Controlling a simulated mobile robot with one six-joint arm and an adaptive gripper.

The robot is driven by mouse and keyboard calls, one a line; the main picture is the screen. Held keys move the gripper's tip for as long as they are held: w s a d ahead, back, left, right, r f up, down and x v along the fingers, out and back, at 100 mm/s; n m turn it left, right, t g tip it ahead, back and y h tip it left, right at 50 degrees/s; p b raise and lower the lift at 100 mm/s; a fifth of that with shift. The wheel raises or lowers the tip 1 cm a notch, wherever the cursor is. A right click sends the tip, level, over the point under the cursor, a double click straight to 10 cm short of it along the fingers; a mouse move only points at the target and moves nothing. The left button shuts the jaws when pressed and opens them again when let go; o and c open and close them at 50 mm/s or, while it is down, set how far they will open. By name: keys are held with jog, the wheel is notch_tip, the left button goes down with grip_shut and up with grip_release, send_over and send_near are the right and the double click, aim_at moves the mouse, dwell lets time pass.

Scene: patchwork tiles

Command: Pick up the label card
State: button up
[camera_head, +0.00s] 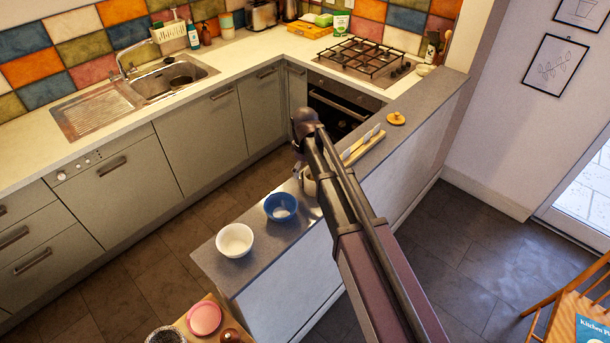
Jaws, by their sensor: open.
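I cannot make out a label card in the head view; it may be hidden or too small to tell. My arm rises from the lower right across the grey counter (262,240), ending in a dark rounded joint over its middle. I cannot make out my gripper's fingers. The arm hides part of the counter and part of a beige mug-like thing (308,185). A narrow wooden tray or board (353,155) with small pale items on it lies just right of the arm.
A white bowl (235,240) and a blue bowl (281,207) stand at the counter's near end. A round yellow-brown thing (396,118) lies farther along. A hob (362,60) and a sink (172,78) are behind. A small wooden table with a pink dish (203,318) stands in front.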

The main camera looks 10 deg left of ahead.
jog(key=c, duration=0.8)
jog(key=shift+o, duration=0.2)
jog(key=shift+r, duration=0.15)
notch_tip(320, 180, up, 10)
jog(key=p, duration=1)
jog(key=shift+f, duration=0.2)
jog(key=shift+s, duration=0.1)
